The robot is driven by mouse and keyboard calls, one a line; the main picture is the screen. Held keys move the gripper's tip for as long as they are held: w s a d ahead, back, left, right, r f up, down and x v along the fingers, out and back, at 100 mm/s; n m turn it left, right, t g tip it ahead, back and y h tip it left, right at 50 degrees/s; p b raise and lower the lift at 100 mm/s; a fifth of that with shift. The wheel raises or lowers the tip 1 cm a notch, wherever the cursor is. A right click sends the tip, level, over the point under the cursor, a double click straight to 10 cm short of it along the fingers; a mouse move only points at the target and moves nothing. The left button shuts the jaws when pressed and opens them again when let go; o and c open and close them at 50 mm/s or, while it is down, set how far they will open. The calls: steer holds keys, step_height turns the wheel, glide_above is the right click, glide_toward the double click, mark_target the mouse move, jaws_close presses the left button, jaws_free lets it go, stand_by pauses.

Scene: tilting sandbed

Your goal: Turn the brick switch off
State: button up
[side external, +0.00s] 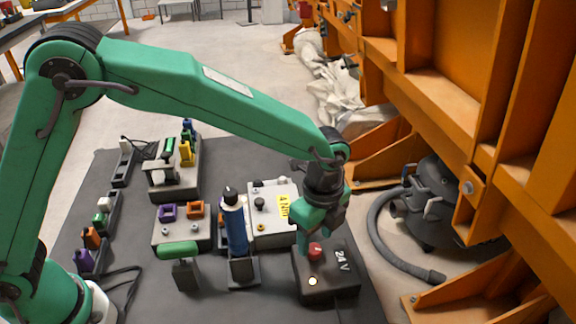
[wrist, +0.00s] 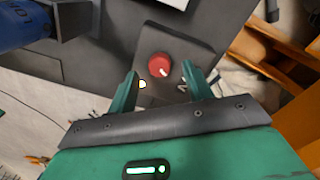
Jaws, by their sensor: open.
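The dark power brick (side external: 343,284) marked "24 V" lies on the grey mat at the right. It has a red rotary knob (side external: 315,251) and a small lamp (side external: 312,281) that looks lit. In the wrist view the knob (wrist: 158,66) has a white mark pointing to the lower right, and the lamp (wrist: 142,84) shows bright beside the left finger. My gripper (side external: 314,236) is open and points down just above the knob. In the wrist view the knob appears between my two fingertips (wrist: 161,76); whether they touch it cannot be told.
A blue bottle (side external: 235,222) in a stand is left of the brick. A light grey box (side external: 270,237) with a yellow label sits behind. An orange steel frame (side external: 500,110) and a black hose (side external: 385,240) are to the right.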

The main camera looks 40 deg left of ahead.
mark_target(314, 253)
steer(key=shift+f, duration=1.35)
steer(key=c, duration=1)
steer(key=shift+n, duration=0.4)
steer(key=n, duration=1.1)
steer(key=shift+a, duration=0.1)
